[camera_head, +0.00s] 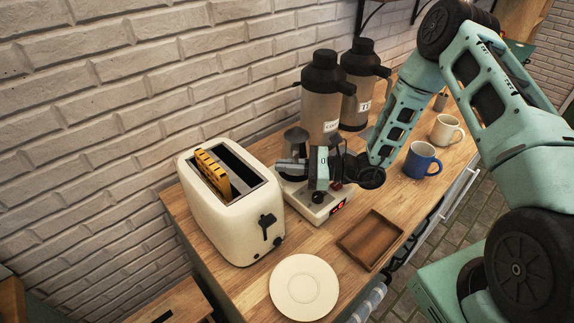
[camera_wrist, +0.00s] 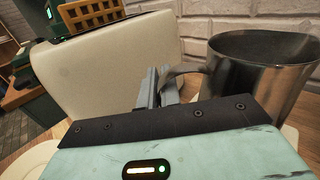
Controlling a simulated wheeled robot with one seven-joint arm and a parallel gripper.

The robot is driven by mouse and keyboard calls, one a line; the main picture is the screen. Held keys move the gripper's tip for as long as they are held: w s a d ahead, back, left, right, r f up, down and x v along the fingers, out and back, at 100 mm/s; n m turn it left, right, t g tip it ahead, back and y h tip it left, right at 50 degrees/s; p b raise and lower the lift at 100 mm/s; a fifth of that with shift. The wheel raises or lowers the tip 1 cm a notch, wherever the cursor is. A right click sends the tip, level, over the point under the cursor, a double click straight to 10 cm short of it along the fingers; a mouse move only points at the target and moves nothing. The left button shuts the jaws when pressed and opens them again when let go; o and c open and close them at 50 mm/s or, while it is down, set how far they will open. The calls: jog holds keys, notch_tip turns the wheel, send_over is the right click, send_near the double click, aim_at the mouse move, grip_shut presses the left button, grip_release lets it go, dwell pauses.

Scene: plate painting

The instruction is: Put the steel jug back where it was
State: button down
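The steel jug (camera_head: 295,141) is upright at the white scale with a red display (camera_head: 318,208). It is partly hidden behind my gripper (camera_head: 291,166), and I cannot tell whether it rests on the scale or hangs just above it. In the wrist view the jug (camera_wrist: 262,75) stands large at the right, with its handle (camera_wrist: 190,72) pointing left. My gripper's fingers (camera_wrist: 165,88) are close together with the handle's end between them, so they appear shut on the handle.
A cream toaster (camera_head: 232,205) with a waffle (camera_head: 212,172) in its slot stands close left. Two dispensers (camera_head: 321,95) (camera_head: 355,88) stand behind. A white plate (camera_head: 304,287), a wooden tray (camera_head: 370,240), a blue mug (camera_head: 421,160) and a cream mug (camera_head: 446,129) are on the counter.

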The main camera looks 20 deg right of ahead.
jog(key=shift+f, duration=0.45)
jog(key=c, duration=1.6)
grip_release()
jog(key=shift+f, duration=0.1)
